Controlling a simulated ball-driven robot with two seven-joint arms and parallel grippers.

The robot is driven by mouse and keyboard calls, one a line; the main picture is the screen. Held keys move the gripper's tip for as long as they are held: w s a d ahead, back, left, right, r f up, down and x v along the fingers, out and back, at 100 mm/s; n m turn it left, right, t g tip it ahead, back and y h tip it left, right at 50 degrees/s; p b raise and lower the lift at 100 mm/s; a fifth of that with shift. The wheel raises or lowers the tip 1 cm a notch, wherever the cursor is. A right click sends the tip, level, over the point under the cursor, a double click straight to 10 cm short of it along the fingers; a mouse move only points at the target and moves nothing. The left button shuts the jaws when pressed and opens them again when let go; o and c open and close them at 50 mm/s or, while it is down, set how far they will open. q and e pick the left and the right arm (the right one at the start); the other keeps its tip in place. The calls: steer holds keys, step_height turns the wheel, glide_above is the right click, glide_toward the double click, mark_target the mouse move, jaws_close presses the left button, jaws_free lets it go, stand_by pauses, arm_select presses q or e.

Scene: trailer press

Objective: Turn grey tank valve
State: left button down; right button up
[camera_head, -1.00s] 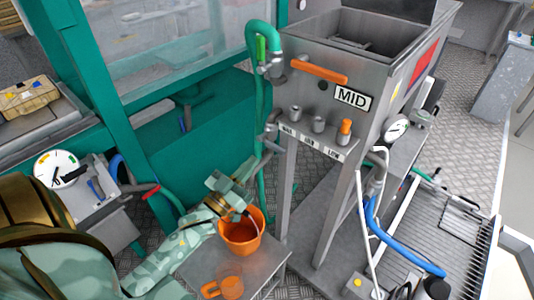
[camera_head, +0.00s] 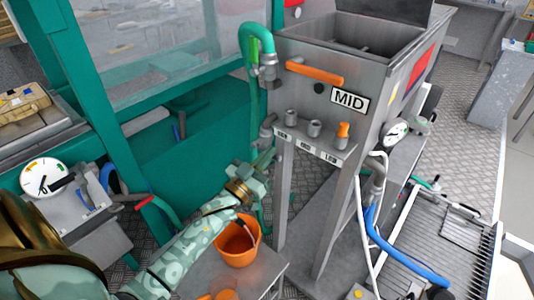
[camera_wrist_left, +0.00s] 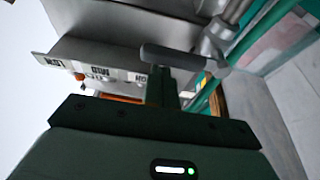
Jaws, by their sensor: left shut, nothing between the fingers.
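The grey tank valve (camera_head: 267,132) sits on the pipe at the left side of the grey metal tank (camera_head: 345,75). Its grey lever handle (camera_wrist_left: 172,57) shows large in the left wrist view, lying across the picture beside the pipe. My left gripper (camera_head: 266,158) is shut and empty, just below the valve in the head view. In the left wrist view its fingertips (camera_wrist_left: 162,80) are close to the lever's underside. I cannot tell whether they touch it. My right gripper is not in view.
An orange bucket (camera_head: 238,247) stands on a low grey table (camera_head: 190,265) under my left arm. Short knobs (camera_head: 314,129) stick up from the tank's front shelf. A teal frame (camera_head: 105,105) stands at left.

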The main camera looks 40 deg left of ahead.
arm_select(q)
steer(key=shift+f+m, duration=0.35)
steer(key=shift+m, duration=0.45)
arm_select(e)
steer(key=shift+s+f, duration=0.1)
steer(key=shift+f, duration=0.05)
arm_select(q)
steer(key=a+f+m+g+h+b, duration=0.1)
steer(key=f+m, duration=0.3)
steer(key=m, duration=0.5)
steer(key=a+f+m+g+h+b, duration=0.2)
steer(key=a+f+m+g+h, duration=0.1)
steer(key=m, duration=0.7)
steer(key=shift+w+a+f+m+g+h, duration=0.15)
steer(key=shift+a+f+m+g+h, duration=0.2)
steer(key=shift+g+h, duration=0.35)
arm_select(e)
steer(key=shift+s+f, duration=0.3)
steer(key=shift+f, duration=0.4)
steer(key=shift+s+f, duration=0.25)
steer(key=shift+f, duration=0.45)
